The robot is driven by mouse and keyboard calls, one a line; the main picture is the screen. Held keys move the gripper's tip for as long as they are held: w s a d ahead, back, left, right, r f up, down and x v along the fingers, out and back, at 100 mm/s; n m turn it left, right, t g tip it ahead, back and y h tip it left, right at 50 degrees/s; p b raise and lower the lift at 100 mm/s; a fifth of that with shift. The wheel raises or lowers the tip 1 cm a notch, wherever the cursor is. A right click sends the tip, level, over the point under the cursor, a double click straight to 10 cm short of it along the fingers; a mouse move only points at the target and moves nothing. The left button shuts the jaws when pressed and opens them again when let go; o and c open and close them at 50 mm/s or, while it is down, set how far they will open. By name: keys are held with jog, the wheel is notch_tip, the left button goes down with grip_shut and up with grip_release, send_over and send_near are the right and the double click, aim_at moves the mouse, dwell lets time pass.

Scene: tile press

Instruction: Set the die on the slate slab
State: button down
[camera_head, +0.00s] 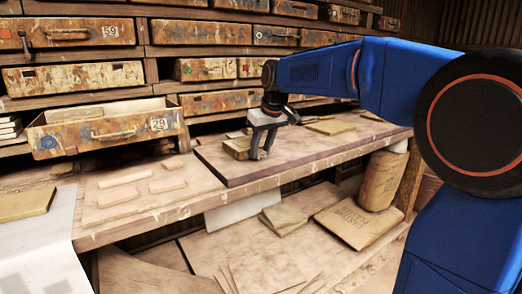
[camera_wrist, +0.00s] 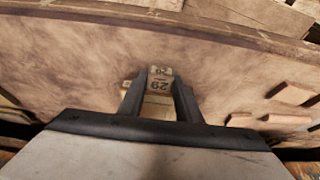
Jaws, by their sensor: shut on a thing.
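The die (camera_wrist: 160,83) is a tan block marked 29, seen between the two dark fingers of my gripper (camera_wrist: 158,102) in the wrist view. My gripper is shut on it. In the head view my gripper (camera_head: 261,154) points down over the bench, and a tan block (camera_head: 238,148), seemingly the die, shows at its fingers. The wide dark-edged slab (camera_head: 320,148), apparently the slate slab, lies on the bench beneath my gripper. I cannot tell whether the die touches it.
Thin tan tiles (camera_head: 330,127) lie toward the back of the slab. Small pale pieces (camera_head: 124,178) lie on the bench at left. An open drawer (camera_head: 106,133) marked 29 juts out at left. A sack (camera_head: 382,180) stands below at right. The slab's front stretch is clear.

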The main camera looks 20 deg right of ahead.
jog(key=shift+f, duration=0.15)
jog(key=c, duration=1.3)
grip_release()
jog(key=v, duration=1.2)
jog(key=s+d+f+m, duration=0.1)
jog(key=s+f, duration=0.8)
jog(key=s, duration=0.2)
jog(key=s+d+f+m+h, duration=0.1)
jog(key=s+d+f, duration=0.1)
jog(key=s+f, duration=0.7)
jog(key=s+d+f+m, duration=0.1)
jog(key=s+d+f, duration=0.1)
jog(key=s+f, duration=0.8)
jog(key=shift+s+d+f+m, duration=0.1)
jog(key=shift+s+m, duration=0.05)
jog(key=shift+s, duration=0.75)
jog(key=shift+s+d+m, duration=0.15)
jog(key=shift+s, duration=0.75)
